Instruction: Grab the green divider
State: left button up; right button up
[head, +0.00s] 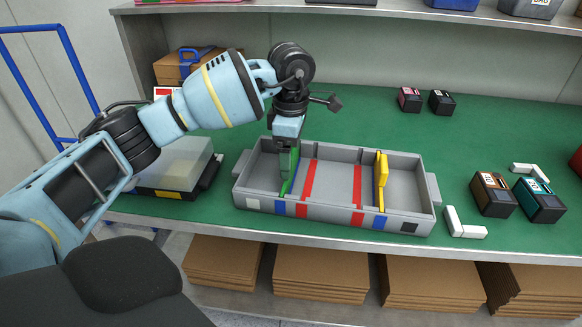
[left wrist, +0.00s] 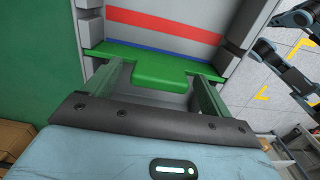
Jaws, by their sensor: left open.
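The green divider (head: 284,188) sits upright in the left part of the grey tray (head: 330,214), beside a blue stripe. In the left wrist view the green divider (left wrist: 165,60) shows a raised middle tab facing the camera. My left gripper (head: 289,164) points down into the tray at the divider. In the left wrist view my left gripper (left wrist: 155,85) is open, its two fingers on either side of the tab. I cannot tell whether the fingers touch it. The head view hides part of the divider behind the gripper. My right gripper does not clearly show.
A yellow divider (head: 381,180) stands in the tray's right part, with red stripes between the dividers. A clear-lidded box (head: 175,163) is left of the tray. Orange (head: 493,195) and teal (head: 540,200) boxes and white brackets (head: 464,226) lie right.

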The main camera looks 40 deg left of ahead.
pick_arm(q)
jog(key=c, duration=1.1)
jog(key=shift+c, duration=0.2)
notch_tip(320, 180, up, 10)
jog(key=shift+f+p, duration=0.1)
jog(key=shift+p, duration=0.4)
